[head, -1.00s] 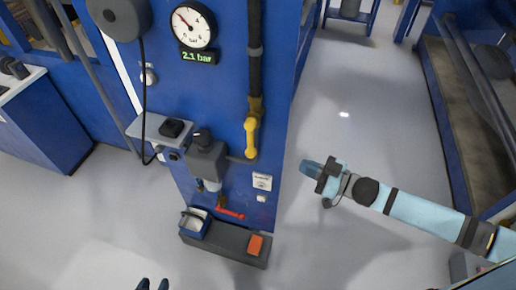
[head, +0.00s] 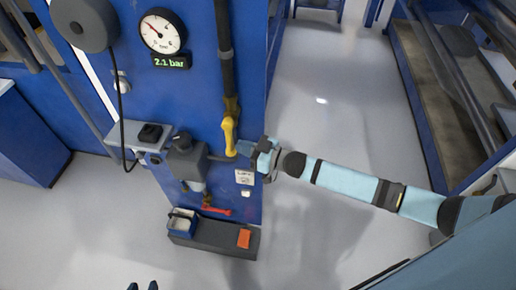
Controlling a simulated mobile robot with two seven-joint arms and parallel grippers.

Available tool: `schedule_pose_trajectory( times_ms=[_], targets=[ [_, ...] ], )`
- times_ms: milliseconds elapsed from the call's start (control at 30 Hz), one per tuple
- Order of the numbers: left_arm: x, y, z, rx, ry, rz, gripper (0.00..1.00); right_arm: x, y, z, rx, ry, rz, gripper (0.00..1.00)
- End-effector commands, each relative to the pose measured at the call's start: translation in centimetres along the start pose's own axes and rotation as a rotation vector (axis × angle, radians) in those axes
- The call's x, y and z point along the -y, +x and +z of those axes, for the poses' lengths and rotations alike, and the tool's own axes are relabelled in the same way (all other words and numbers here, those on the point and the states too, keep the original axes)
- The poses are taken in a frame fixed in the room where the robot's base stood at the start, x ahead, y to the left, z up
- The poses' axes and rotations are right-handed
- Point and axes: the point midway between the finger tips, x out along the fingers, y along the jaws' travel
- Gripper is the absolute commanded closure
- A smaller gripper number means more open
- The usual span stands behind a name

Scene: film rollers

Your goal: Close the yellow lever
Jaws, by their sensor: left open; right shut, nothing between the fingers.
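The yellow lever (head: 229,136) hangs pointing down along the black vertical pipe on the blue machine panel. My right gripper (head: 244,147) is shut and empty, at the lower right of the lever's end; I cannot tell whether it touches. Its arm comes in from the right. My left gripper (head: 143,286) shows only as dark fingertips at the bottom edge, open and apart from everything.
A pressure gauge (head: 162,31) with a display reading 2.1 bar sits upper left of the lever. A red lever (head: 216,211) is lower down, above a grey ledge (head: 212,236) with a blue container (head: 182,223) and an orange block (head: 244,238). Floor to the right is clear.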

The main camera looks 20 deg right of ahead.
Motion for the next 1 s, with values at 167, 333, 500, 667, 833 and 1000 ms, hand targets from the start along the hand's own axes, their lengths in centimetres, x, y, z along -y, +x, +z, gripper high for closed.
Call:
schedule_pose_trajectory(
  times_ms=[167, 333, 500, 667, 833, 1000],
  targets=[
    [0.0, -0.2, -0.1, 0.001, -0.001, -0.001, 0.57, 0.1, 0.9, 0.0, 0.001, 0.0, -0.001, 1.0],
    [-0.1, -0.1, -0.1, 0.002, -0.002, 0.0, 0.57, 0.1, 0.9, 0.1, 0.001, 0.0, 0.0, 1.0],
    [-0.1, -0.1, 0.0, 0.004, -0.002, 0.001, 0.57, 0.1, 0.9, 0.1, 0.0, 0.001, 0.0, 1.0],
    [-0.2, 0.3, 0.7, 0.005, -0.003, 0.004, 0.57, 0.1, 1.0, 0.5, -0.02, 0.006, 0.001, 1.0],
    [-0.6, 1.4, 2.4, 0.009, -0.007, 0.012, 0.57, 0.2, 1.6, 1.1, -0.089, 0.019, 0.001, 1.0],
    [-1.0, 3.2, 4.8, 0.006, -0.006, 0.022, 0.57, 0.4, 2.6, 1.7, -0.209, 0.043, 0.0, 1.0]
  ],
)
